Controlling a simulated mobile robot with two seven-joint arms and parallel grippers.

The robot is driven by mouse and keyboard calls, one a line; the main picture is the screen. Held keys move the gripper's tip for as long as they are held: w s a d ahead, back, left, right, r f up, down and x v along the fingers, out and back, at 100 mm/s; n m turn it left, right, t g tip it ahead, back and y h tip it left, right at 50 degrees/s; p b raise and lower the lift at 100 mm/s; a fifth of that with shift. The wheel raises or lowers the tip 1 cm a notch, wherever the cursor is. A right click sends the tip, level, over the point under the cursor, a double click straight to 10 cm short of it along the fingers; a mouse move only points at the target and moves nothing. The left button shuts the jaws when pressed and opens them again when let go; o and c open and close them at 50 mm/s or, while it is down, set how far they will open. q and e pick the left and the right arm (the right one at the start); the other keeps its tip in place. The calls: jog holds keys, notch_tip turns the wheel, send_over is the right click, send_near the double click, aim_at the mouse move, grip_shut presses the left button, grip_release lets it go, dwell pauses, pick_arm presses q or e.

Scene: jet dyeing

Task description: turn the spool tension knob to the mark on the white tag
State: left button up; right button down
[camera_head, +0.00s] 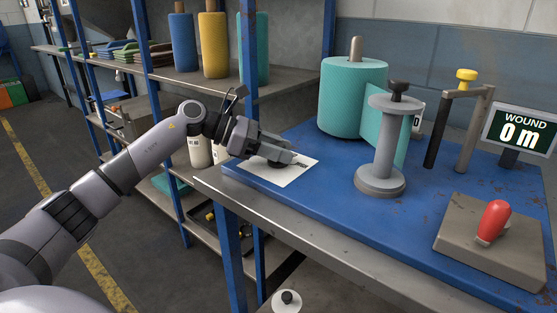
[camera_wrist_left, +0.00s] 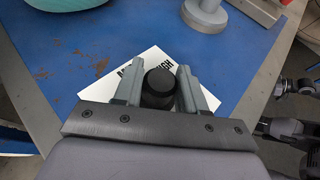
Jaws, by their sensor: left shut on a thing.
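The white tag (camera_head: 294,176) lies flat near the left end of the blue bench top. A round black knob (camera_wrist_left: 158,84) stands over the white tag (camera_wrist_left: 150,62) in the left wrist view. My left gripper (camera_head: 283,157) reaches low over the tag and is shut on this knob, a finger on each side. The knob and gripper hide part of the tag's dark lettering, and I cannot make out a mark or the knob's pointing direction. A grey spool (camera_head: 386,145) with a black top knob (camera_head: 398,88) stands upright further right.
A large teal roll (camera_head: 348,95) stands behind the tag, with cloth hanging toward the spool. A red lever (camera_head: 494,221) on a box, a yellow-topped post (camera_head: 466,75) and a "WOUND 0 m" display (camera_head: 519,131) stand right. Shelves (camera_head: 190,80) are at left.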

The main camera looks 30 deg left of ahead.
pick_arm(q)
jog(key=m+g+h, duration=0.2)
jog(key=m+g, duration=0.1)
jog(key=shift+m+g+b, duration=0.3)
jog(key=shift+g+b, duration=0.1)
jog(key=shift+m+g, duration=0.9)
jog(key=shift+g, duration=0.1)
pick_arm(e)
jog(key=shift+w+f, duration=0.15)
jog(key=shift+f, duration=0.65)
pick_arm(q)
jog(key=shift+m+g+h+b, duration=0.3)
jog(key=shift+m+g+b, duration=0.1)
jog(key=shift+g, duration=0.1)
pick_arm(e)
jog(key=shift+f, duration=0.2)
pick_arm(q)
jog(key=o, duration=1)
jog(key=shift+c, duration=0.2)
jog(key=shift+r, duration=0.1)
